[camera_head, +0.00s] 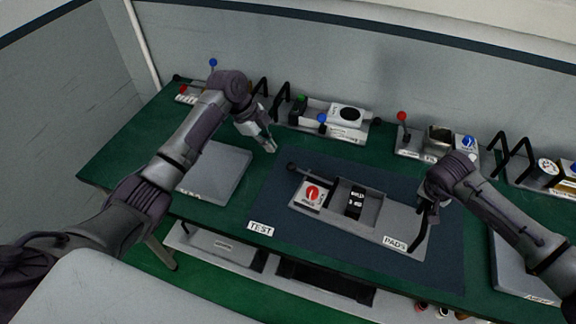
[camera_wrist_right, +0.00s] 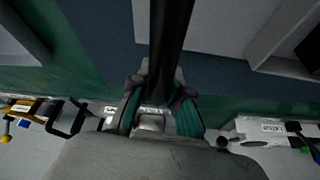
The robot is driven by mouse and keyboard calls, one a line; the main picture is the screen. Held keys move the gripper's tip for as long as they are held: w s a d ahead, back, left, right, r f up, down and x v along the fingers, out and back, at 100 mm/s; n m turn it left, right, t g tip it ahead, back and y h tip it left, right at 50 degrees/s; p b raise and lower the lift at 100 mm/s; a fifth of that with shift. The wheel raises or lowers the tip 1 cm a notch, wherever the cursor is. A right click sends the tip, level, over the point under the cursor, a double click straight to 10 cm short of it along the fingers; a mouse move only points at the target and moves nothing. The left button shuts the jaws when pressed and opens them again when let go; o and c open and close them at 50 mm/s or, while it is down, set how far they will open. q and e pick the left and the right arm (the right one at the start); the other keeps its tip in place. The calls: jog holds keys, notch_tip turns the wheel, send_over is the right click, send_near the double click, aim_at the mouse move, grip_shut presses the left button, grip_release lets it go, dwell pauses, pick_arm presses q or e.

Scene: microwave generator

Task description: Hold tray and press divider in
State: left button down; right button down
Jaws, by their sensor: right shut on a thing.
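A grey tray (camera_head: 403,215) lies on the dark blue mat (camera_head: 285,225) in the middle of the table. A red-and-white box (camera_head: 311,194) sits in its left part, and a black piece with white lettering (camera_head: 356,203) stands near its middle. I cannot tell for certain which part is the divider. My right gripper (camera_head: 424,212) is at the tray's right end. In the right wrist view, my right gripper (camera_wrist_right: 161,95) is shut on a dark upright bar, the tray's handle (camera_wrist_right: 168,40). My left gripper (camera_head: 269,147) hangs behind and left of the tray, apart from it; its finger gap is unclear.
A grey plate (camera_head: 215,172) lies left of the mat under my left arm, and another grey panel (camera_head: 515,270) is at the right. Similar filled trays (camera_head: 345,130) line the back edge by the wall. A lower shelf below the front holds more trays.

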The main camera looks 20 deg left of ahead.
pick_arm(q)
jog(key=shift+a+x, duration=0.15)
jog(key=shift+x, duration=1.8)
jog(key=shift+a+x, duration=0.2)
jog(key=shift+x, duration=1.75)
jog(key=shift+f, duration=0.15)
jog(key=shift+d, duration=0.1)
